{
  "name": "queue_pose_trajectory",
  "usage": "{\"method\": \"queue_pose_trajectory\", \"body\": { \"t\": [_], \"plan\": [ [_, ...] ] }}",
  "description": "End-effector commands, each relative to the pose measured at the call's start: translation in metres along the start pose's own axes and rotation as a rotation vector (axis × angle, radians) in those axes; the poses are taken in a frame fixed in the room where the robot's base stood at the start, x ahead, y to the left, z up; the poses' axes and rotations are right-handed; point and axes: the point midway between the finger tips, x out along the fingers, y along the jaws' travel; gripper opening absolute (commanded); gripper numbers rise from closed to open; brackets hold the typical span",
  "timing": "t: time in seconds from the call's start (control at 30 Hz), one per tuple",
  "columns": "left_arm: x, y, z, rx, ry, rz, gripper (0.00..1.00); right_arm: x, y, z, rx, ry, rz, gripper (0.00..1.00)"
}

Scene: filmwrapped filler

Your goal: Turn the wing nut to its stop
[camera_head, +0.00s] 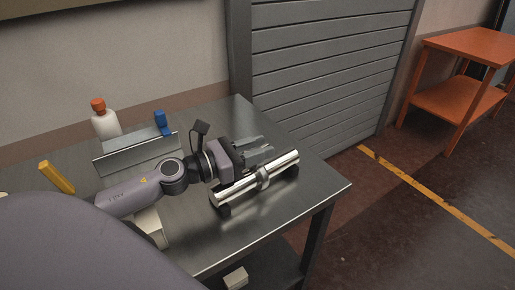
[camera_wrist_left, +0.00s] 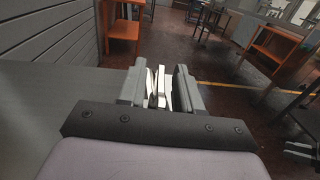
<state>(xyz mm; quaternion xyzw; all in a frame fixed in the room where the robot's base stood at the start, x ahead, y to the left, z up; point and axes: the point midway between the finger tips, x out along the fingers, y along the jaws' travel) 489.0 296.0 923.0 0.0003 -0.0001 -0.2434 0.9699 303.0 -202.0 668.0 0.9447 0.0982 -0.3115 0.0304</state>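A shiny metal pipe (camera_head: 228,193) lies on dark supports near the right end of the steel table, with a clamp collar (camera_head: 262,179) around its middle. My left gripper (camera_head: 268,153) is just above and behind the pipe, pointing right, its two fingers apart. In the left wrist view, pale, bright strips and a thin dark piece show between the fingers (camera_wrist_left: 160,90); I cannot tell whether they are the wing nut or whether anything is touched. The wing nut is not clearly seen in the head view.
On the steel table (camera_head: 270,225) stand a white bottle with an orange cap (camera_head: 105,122), a metal angle rack (camera_head: 135,155), a blue item (camera_head: 162,122) and a yellow block (camera_head: 57,177). A grey shutter (camera_head: 320,75) is behind. The table's front right is clear.

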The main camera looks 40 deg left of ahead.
Motion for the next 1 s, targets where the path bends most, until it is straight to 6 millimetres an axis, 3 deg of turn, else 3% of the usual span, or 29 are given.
{"method": "queue_pose_trajectory", "body": {
  "t": [0.37,1.0],
  "plan": [
    [-0.007,0.0,-0.002,-0.002,0.001,0.001,0.34,0.002,0.0,0.003,0.0,-0.001,-0.001,0.43],
    [-0.066,0.0,-0.001,-0.003,0.0,0.0,0.34,0.01,-0.004,0.01,0.009,-0.005,-0.011,0.43]
  ]
}}
